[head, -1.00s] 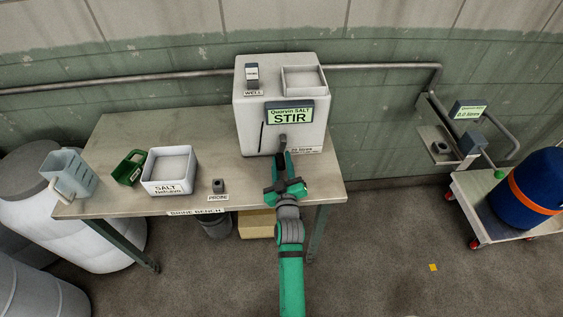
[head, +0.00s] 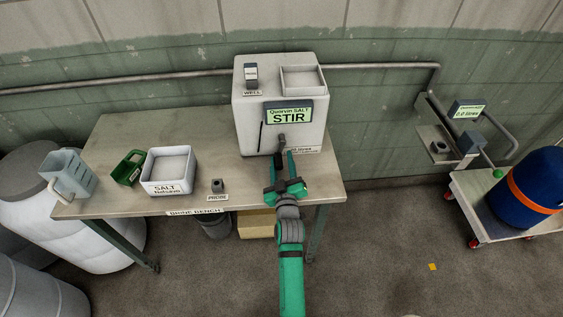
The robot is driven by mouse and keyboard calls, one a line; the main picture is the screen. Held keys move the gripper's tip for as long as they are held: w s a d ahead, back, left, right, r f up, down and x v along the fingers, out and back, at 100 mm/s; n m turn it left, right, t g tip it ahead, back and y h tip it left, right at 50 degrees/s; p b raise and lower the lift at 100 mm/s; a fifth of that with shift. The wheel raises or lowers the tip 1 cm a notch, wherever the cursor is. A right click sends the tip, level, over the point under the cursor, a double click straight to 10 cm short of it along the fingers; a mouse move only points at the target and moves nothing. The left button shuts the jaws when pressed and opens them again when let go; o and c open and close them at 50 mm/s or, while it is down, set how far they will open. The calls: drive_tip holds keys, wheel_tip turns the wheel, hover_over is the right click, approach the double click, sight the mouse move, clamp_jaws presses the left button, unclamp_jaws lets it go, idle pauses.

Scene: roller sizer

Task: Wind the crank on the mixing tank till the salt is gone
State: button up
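The mixing tank (head: 255,120) is a pale box on the bench, with a green display reading "Quorvin SALT STIR" (head: 289,113). A small dark grey crank (head: 282,141) sits on its front face below the display. My gripper (head: 284,160) is in front of the crank, its two fingers parted with a gap between them. The fingertips are close to the crank's lower end; I cannot tell whether they touch it. The tank's inside liquid and any salt in it are not visible. My arm hides part of the bench's front edge.
On the bench (head: 120,140) stand a white SALT tray (head: 170,187), a green scoop (head: 129,168), a clear jug (head: 70,172) and a small probe (head: 217,186). A cart with a blue drum (head: 527,190) stands at right. The floor between is mostly clear.

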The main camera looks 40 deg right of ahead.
drive_tip(key=shift+w+a, duration=0.1)
drive_tip(key=shift+a, duration=0.1)
drive_tip(key=shift+s+a+f, duration=0.1)
drive_tip(key=shift+s+a, duration=0.05)
drive_tip(key=shift+s, duration=0.2)
drive_tip(key=v, duration=1)
